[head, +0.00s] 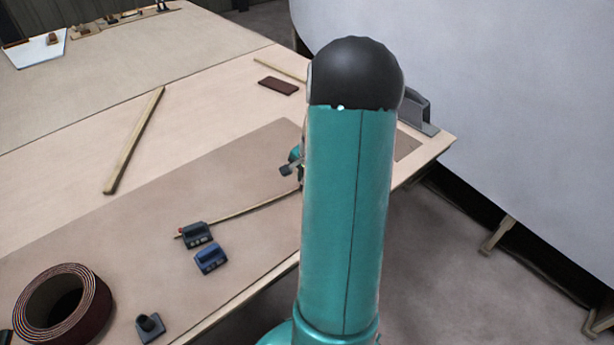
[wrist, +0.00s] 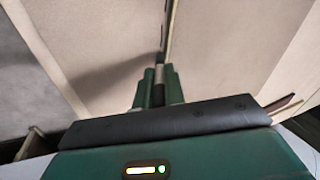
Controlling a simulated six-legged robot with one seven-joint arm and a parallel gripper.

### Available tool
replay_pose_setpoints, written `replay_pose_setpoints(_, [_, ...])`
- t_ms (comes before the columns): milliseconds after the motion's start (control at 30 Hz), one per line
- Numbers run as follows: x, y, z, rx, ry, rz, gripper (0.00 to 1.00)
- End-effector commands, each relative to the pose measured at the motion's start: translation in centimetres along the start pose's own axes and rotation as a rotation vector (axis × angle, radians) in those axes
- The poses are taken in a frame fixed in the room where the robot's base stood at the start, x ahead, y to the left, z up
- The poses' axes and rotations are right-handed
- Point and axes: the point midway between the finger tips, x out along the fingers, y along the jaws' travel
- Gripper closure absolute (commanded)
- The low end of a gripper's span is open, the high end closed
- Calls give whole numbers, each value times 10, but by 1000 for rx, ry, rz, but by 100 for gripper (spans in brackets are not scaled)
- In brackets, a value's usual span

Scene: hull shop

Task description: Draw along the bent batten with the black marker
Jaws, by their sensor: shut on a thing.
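The bent batten (head: 250,211), a thin pale wooden strip, lies on the brown sheet in the head view. Its left end is by the dark weights, and its right part passes behind my arm. In the wrist view, a thin strip that looks like the batten (wrist: 171,25) runs up from near the fingertips. My gripper (wrist: 157,80) is shut on the black marker (wrist: 158,94), which shows as a dark body between the green fingers. The marker's tip is hard to make out, and I cannot tell whether it touches the sheet. My arm hides most of the gripper in the head view.
A black weight (head: 195,235) and a blue weight (head: 210,259) sit near the batten's left end. A coiled roll (head: 88,310) and a small grey block (head: 150,326) are in front. A loose wooden strip (head: 134,140) lies behind. The table's edge runs close on the right.

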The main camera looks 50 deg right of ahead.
Motion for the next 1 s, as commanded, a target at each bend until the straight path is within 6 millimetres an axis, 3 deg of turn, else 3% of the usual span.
replay_pose_setpoints(1000, [1,-8,24,1,1,-1,100])
